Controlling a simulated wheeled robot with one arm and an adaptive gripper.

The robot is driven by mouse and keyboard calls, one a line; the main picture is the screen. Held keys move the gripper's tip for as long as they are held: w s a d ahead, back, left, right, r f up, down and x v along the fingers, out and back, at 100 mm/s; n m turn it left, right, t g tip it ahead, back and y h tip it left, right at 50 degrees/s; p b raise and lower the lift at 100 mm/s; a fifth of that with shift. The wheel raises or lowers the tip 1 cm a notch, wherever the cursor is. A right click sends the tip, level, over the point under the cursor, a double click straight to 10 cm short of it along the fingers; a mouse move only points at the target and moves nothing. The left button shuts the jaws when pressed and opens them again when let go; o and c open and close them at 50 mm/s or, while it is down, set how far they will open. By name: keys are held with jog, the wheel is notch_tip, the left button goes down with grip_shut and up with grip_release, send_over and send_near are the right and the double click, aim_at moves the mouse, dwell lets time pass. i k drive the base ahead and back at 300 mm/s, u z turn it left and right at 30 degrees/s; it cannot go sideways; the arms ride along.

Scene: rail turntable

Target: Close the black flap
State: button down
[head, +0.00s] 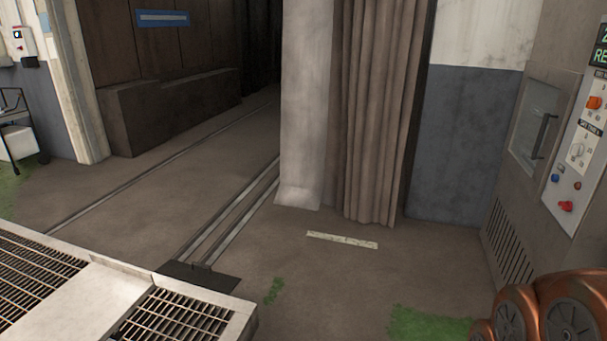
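A dark flat plate (203,277) lies at the near end of the floor rails, against the edge of the grated platform. It is the only black flap-like piece I see, and I cannot tell for sure that it is the flap. It looks flat, low and partly cut off by the platform edge. My gripper is not in view.
The pale grated platform (110,261) fills the lower left. Rails (232,217) run back past a brown curtain (375,110) and pale strip (307,100). A grey cabinet (510,195) with a windowed door and control panel (578,150) stands right. The middle floor is clear.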

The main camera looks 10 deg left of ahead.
aim_at(210, 279)
jog(key=i, duration=1.65)
jog(key=u, duration=0.9)
jog(key=i, duration=0.85)
jog(key=u, duration=1.55)
jog(key=i, duration=0.5)
jog(key=u, duration=0.3)
